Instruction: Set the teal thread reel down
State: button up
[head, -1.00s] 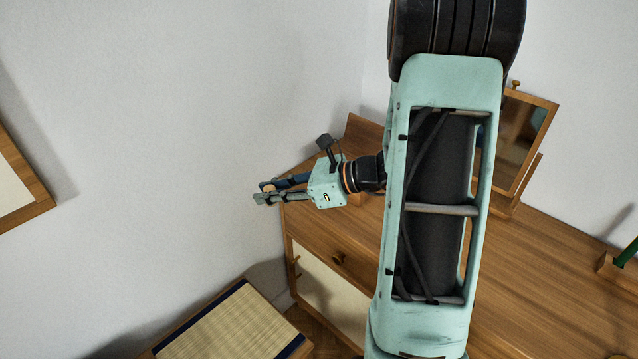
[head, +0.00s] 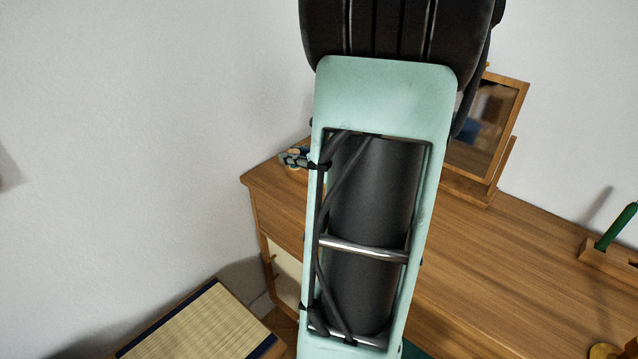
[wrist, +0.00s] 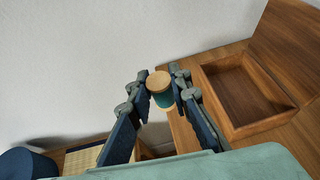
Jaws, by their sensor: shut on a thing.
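The teal thread reel (wrist: 162,98) shows in the wrist view as a teal band under a round wooden top. My gripper (wrist: 162,84) is shut on it, with one finger on each side. In the head view my gripper (head: 295,158) shows only its fingertips, with a bit of the reel's wood between them, near the back left corner of the wooden dresser top (head: 470,250). My arm hides the rest. In the wrist view the reel appears near the dresser's left edge. I cannot tell how high it is above the top.
An open wooden box (wrist: 255,122) stands on the dresser, right of the reel in the wrist view. A tilting mirror (head: 487,125) and a wooden rack (head: 606,255) with a green object stand farther right. A mat-topped bench (head: 205,325) is low left.

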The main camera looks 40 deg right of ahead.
jog(key=s+d+m+h, duration=0.2)
jog(key=s+d, duration=0.1)
jog(key=d, duration=0.2)
jog(key=w+d+f+b, duration=0.1)
jog(key=w+d+f, duration=0.3)
jog(key=w+d+f+b, duration=0.1)
jog(key=w+d+f, duration=0.3)
jog(key=w, duration=0.1)
jog(key=shift+w+f, duration=0.1)
jog(key=shift+f, duration=0.25)
jog(key=shift+w+d+f, duration=0.35)
jog(key=shift+w+f, duration=0.05)
jog(key=shift+f, duration=0.15)
jog(key=shift+w+d+f+b, duration=0.1)
jog(key=shift+f+b, duration=0.35)
jog(key=shift+f, duration=1.15)
